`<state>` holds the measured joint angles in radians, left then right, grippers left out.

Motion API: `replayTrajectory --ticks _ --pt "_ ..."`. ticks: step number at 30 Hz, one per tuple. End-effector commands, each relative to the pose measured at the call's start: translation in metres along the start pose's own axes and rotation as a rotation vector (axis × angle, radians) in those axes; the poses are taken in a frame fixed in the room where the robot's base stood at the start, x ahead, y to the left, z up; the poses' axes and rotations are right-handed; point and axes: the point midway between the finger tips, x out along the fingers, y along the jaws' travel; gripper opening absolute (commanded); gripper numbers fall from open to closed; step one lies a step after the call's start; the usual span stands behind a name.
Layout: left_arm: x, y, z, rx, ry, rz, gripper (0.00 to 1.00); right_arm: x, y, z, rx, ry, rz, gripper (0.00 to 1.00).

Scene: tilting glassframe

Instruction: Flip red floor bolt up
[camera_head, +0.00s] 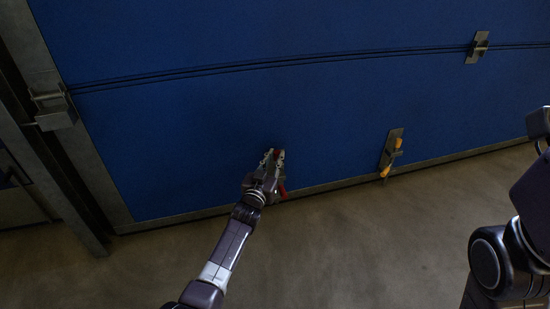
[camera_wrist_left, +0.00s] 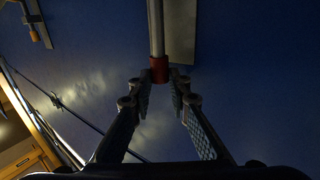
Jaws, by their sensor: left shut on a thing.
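The red floor bolt (camera_head: 283,190) is on the lower part of the blue door, mostly hidden behind my left gripper. A red part shows just below the gripper, near the door's bottom edge. My left gripper (camera_head: 272,157) is against the door and shut on the bolt. In the left wrist view, a red end (camera_wrist_left: 159,70) on a grey rod (camera_wrist_left: 156,25) sits between the fingertips of the left gripper (camera_wrist_left: 161,84). A grey plate (camera_wrist_left: 182,35) is behind the rod. My right arm shows at the right edge, but its gripper is not in view.
A yellow bolt (camera_head: 397,143) on a metal plate is on the door to the right. A latch plate (camera_head: 478,47) is higher up at the right. A metal post and bracket (camera_head: 55,110) stand at the left. The concrete floor (camera_head: 340,245) is clear.

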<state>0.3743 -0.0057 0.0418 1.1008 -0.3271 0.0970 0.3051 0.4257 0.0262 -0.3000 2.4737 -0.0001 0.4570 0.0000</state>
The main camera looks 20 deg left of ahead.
Motion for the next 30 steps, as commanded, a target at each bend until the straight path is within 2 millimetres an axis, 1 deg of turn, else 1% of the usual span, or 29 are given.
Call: replayTrajectory --ticks 1,2,6,14,19,23,30 --pt "0.001 0.0 -0.007 0.0 0.015 0.002 0.0 0.001 0.0 0.0 0.0 0.0 0.0 0.0" --pt "0.001 0.0 -0.008 0.0 0.016 0.002 0.19 0.001 0.0 0.0 0.0 0.0 0.0 0.0" --pt "0.001 0.0 -0.006 0.0 0.012 0.001 0.34 0.001 0.0 0.0 0.0 0.001 0.0 0.0" --pt "0.0 0.0 -0.003 0.0 0.006 0.001 0.34 0.001 0.0 0.0 0.0 0.001 -0.001 0.0" --pt "-0.007 -0.001 -0.002 0.001 0.005 0.0 0.34 0.001 0.0 0.0 0.0 0.001 0.0 0.0" --pt "-0.023 -0.001 -0.001 0.002 0.005 0.0 0.34 0.001 0.0 0.0 0.0 0.001 0.0 0.0" --pt "-0.065 0.0 -0.002 0.0 0.005 0.001 0.34 0.001 0.0 0.0 0.0 0.001 0.0 0.0"
